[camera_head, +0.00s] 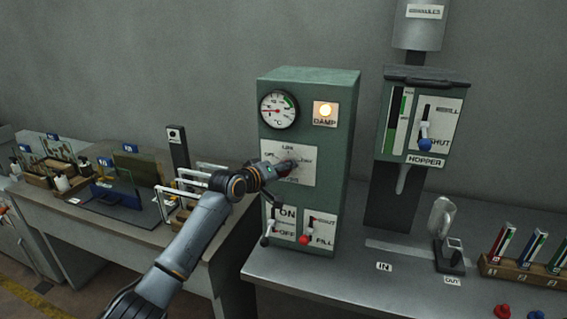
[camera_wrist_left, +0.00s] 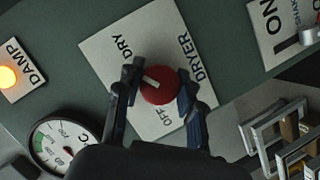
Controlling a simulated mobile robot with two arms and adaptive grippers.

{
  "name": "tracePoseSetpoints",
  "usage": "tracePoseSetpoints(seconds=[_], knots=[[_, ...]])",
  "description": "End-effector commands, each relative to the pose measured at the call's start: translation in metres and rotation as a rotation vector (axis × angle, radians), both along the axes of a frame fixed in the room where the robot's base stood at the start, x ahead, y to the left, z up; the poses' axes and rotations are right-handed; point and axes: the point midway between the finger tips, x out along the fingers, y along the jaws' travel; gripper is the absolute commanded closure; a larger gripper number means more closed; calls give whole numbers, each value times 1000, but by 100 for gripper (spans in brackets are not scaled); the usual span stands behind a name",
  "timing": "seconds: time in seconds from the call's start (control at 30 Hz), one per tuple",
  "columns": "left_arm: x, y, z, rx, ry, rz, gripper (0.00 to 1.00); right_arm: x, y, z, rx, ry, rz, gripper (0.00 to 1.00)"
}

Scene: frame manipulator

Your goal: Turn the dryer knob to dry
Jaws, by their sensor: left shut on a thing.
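The dryer knob (camera_wrist_left: 160,87) is round and red with a white pointer line. It sits on a white label plate (camera_wrist_left: 108,73) marked DRY, OFF and DRYER. In the left wrist view the pointer slants up and left, below the word DRY; I cannot tell whether it lines up with that mark. My left gripper (camera_wrist_left: 158,92) has its two dark fingers shut on the knob, one on each side. In the head view my left gripper (camera_head: 275,172) reaches the plate on the green dryer cabinet (camera_head: 332,160) and mostly hides the knob. My right gripper is out of view.
Above the plate are a round gauge (camera_head: 278,110) and a lit DAMP lamp (camera_head: 325,111). Below it are an ON/OFF lever (camera_head: 270,228) and a red SHUT/FILL lever (camera_head: 304,238), close under my wrist. A hopper panel (camera_head: 425,120) stands to the right.

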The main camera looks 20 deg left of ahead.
Motion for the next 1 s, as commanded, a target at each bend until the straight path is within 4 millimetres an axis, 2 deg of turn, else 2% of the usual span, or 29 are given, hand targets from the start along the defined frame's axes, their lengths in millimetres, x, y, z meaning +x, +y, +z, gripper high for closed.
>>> tracePoseSetpoints(seconds=[0.03,0.3,0.93,0.97,1.0], knots=[[-1,-1,1,33,6,-2,94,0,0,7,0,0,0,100],[-1,-1,-2,160,1,-2,94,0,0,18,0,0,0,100],[-1,-1,-4,211,-1,-2,94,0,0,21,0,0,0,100],[-1,-1,-4,211,-1,-2,61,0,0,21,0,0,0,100],[-1,-1,-4,212,0,-3,52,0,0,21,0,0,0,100]])
